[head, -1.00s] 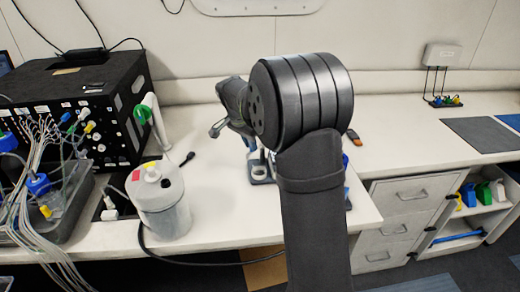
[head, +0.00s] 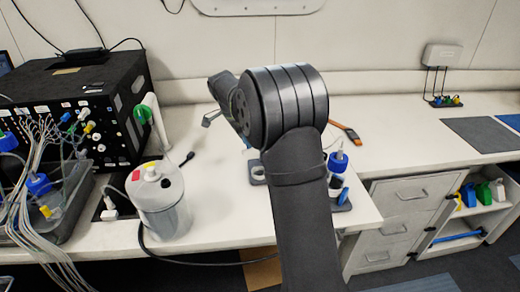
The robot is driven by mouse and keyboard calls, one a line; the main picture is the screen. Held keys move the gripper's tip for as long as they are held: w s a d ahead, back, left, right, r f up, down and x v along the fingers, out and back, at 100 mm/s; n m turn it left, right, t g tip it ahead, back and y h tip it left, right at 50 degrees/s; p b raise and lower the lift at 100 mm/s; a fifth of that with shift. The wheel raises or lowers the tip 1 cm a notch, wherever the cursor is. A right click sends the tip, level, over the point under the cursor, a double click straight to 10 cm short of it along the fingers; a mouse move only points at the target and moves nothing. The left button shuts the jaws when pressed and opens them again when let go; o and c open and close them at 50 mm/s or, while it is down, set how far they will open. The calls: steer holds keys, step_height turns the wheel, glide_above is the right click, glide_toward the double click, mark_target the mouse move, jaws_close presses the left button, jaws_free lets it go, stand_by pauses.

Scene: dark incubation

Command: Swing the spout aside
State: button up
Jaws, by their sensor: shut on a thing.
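A white upright spout-like piece (head: 157,122) with a green knob (head: 142,115) stands at the right front corner of the black box, behind the white jug (head: 163,203). I take it for the spout; it is small in this view. My gripper (head: 211,118) shows only as a small light-grey end at the left of my wrist, above the bench and to the right of the spout, with a clear gap between them. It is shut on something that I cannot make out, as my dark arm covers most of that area.
The black box (head: 60,105) with many tubes fills the left. A blue-capped bottle (head: 337,163) stands in a holder right of my arm, near the bench edge. An orange-and-black tool (head: 347,132) lies behind it.

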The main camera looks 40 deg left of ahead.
steer(key=m, duration=0.1)
steer(key=a+m, duration=0.1)
steer(key=shift+w+a+m+h, duration=0.1)
steer(key=shift+w+m+h, duration=0.25)
steer(key=shift+m+h, duration=0.05)
steer(key=shift+w+a+m+g+h, duration=0.15)
steer(key=shift+w+a+m+g, duration=0.15)
steer(key=shift+m, duration=0.4)
steer(key=shift+w+a+m+g+h, duration=0.15)
steer(key=shift+w+a+m+g, duration=0.1)
steer(key=shift+m, duration=0.45)
steer(key=o, duration=0.6)
steer(key=shift+c, duration=0.2)
steer(key=shift+r, duration=0.1)
steer(key=shift+v, duration=2.15)
